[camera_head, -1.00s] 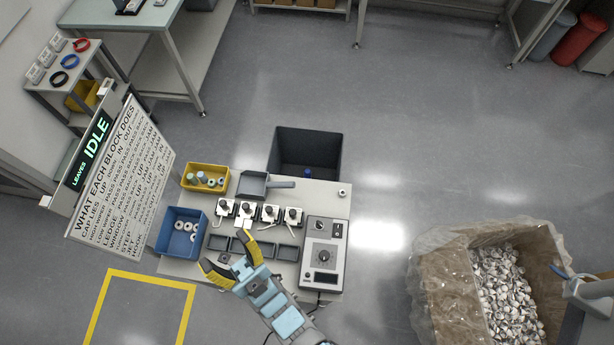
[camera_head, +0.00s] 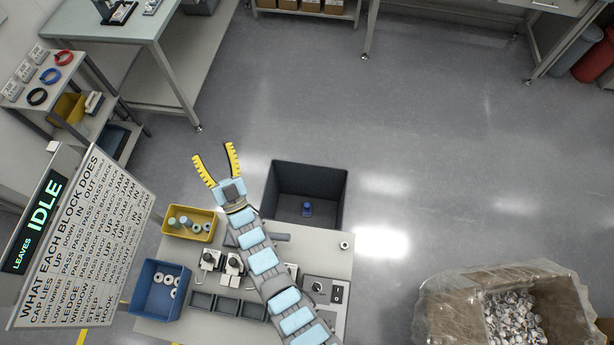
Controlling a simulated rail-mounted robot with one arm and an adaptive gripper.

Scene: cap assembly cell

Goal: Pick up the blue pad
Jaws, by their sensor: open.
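A small blue object (camera_head: 307,208) lies on the floor of the dark open bin (camera_head: 270,195) behind the work table; it is too small to tell whether it is a pad. A blue ring (camera_head: 50,76) lies on the shelf at the upper left, between a red and a black one. My gripper (camera_head: 213,152) has its yellow fingers spread apart with nothing between them. It is left of the dark bin and beyond the yellow tray, pointing away from the table. My arm hides part of the table's middle.
The work table (camera_head: 170,328) carries a yellow tray (camera_head: 189,238) of small cylinders, a blue tray (camera_head: 155,290) of white rings, several black-and-white blocks and a control box (camera_head: 322,292). A sign board (camera_head: 80,240) stands left. A lined crate (camera_head: 440,305) stands right. Floor beyond is open.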

